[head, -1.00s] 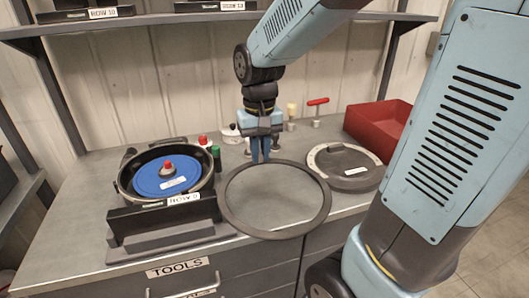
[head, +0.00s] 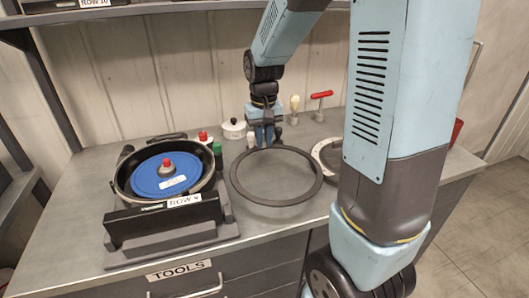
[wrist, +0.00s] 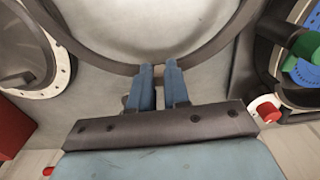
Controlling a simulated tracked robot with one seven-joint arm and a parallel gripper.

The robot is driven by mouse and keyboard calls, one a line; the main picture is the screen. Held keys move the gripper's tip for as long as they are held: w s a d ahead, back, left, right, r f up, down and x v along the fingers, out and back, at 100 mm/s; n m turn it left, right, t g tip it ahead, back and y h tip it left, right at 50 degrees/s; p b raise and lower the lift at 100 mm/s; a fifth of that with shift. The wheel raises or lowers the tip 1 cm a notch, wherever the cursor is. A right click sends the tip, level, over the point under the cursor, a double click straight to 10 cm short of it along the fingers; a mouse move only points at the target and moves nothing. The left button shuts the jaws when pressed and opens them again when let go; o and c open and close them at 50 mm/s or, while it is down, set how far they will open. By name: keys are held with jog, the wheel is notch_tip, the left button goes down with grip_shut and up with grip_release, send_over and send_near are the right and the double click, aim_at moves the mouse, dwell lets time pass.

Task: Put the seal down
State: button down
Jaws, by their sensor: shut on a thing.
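The seal is a thin dark ring (head: 278,203), seen in the head view over the grey bench top, right of the seed meter. It looks about level and close to the bench, but I cannot tell whether it touches. My gripper (head: 268,145) points down at the ring's far edge and is shut on it. In the wrist view my fingertips (wrist: 160,70) pinch the rim of the seal (wrist: 98,60). The seed meter housing (head: 122,190) holds a blue disc (head: 150,183) with a red-topped knob.
A round cover (head: 322,157) is right of the seal, mostly hidden by my arm. Bare bench (head: 270,225) lies in front of the seal.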

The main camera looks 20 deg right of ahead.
jog(key=w+f, duration=0.1)
jog(key=w+d+f, duration=0.1)
jog(key=f, duration=0.1)
jog(key=w+f, duration=0.1)
jog(key=shift+w+d+f, duration=0.1)
jog(key=shift+d+f, duration=0.25)
notch_tip(320, 180, down, 3)
jog(key=shift+r, duration=0.1)
jog(key=c, duration=1.1)
grip_release()
jog(key=shift+r, duration=0.15)
